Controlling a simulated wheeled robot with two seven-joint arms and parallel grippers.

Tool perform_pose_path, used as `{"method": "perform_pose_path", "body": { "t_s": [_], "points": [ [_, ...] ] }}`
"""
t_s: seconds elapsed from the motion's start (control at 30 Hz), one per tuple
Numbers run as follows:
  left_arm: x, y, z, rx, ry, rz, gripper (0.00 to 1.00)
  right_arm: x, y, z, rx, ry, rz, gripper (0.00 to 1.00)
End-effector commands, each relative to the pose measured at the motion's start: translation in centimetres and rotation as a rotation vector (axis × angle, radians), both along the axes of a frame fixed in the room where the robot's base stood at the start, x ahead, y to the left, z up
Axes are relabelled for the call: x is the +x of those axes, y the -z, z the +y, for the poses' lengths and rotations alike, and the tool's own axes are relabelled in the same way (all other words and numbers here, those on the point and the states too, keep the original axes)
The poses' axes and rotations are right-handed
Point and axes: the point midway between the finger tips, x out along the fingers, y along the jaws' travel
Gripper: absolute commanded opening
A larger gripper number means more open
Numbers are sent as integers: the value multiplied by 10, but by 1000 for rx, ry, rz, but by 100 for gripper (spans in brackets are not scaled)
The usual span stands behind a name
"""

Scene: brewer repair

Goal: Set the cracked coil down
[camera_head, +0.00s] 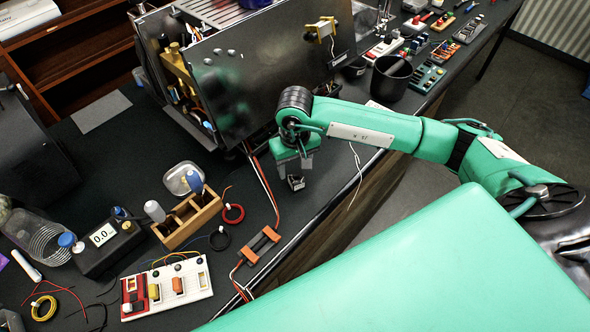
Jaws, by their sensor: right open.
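My right arm reaches in from the right, and my right gripper (295,168) points down over the dark bench, close to the brewer's front. It is open. A small dark and silver block-like part (296,182), which may be the cracked coil, shows right at the fingertips. I cannot tell whether it rests on the bench or touches a finger. The brewer (270,75), with a dark shiny panel and an open side showing brass-coloured parts, stands just behind the gripper. My left gripper is not in view.
A wooden holder (188,222), a meter (105,240), a white switch board (167,287) and an orange part on red wires (260,245) lie to the left. A black cup (390,80) stands on the right, before several small parts trays. The bench edge is close to the gripper.

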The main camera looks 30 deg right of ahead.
Motion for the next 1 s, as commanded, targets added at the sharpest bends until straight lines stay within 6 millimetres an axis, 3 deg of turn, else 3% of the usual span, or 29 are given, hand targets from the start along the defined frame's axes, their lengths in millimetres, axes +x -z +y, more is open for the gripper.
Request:
{"method": "perform_pose_path", "body": {
  "t_s": [0.2, 0.5, 0.7, 1.0],
  "points": [
    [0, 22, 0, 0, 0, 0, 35, 1, -40, 0, 0, -1, -7, 54],
    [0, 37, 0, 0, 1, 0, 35, 0, -87, 0, 0, -1, -3, 54],
    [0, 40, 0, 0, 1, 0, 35, 0, -100, 0, 0, -1, 0, 54],
    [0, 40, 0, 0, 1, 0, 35, 0, -102, 0, -1, -1, 0, 54]
  ]
}}
